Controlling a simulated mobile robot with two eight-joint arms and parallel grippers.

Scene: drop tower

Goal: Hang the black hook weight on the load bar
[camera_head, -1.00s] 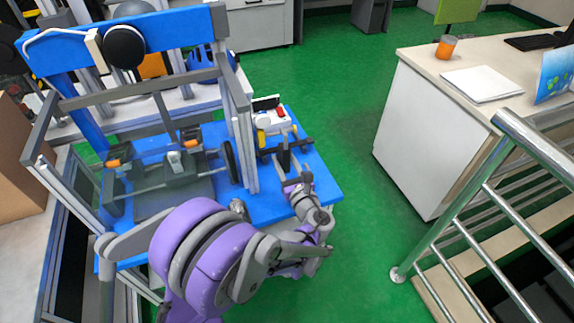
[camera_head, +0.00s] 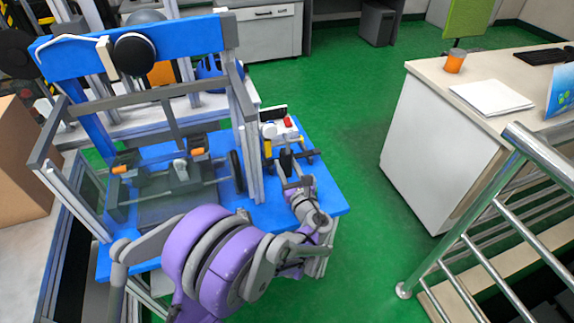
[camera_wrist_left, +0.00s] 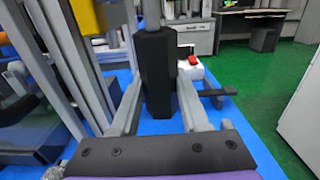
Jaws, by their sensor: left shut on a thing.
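The black hook weight (camera_head: 286,161) is a dark upright block at the right side of the blue-based tower. In the left wrist view it is a tall faceted black body (camera_wrist_left: 157,75) with a light grey rod rising from its top. My left gripper (camera_head: 293,182) is shut on it; in the wrist view one grey finger (camera_wrist_left: 128,105) lies on each side. The weight looks upright. A dark bar (camera_wrist_left: 217,92) lies just behind and to the right of it. I cannot tell for certain which bar is the load bar. My right gripper is out of view.
The tower's grey upright posts (camera_head: 246,150) and a black wheel (camera_head: 237,170) stand close left of the gripper. A white box with a red button (camera_head: 281,129) sits behind the weight. The green floor (camera_head: 345,130) is open to the right, before a white desk (camera_head: 435,140).

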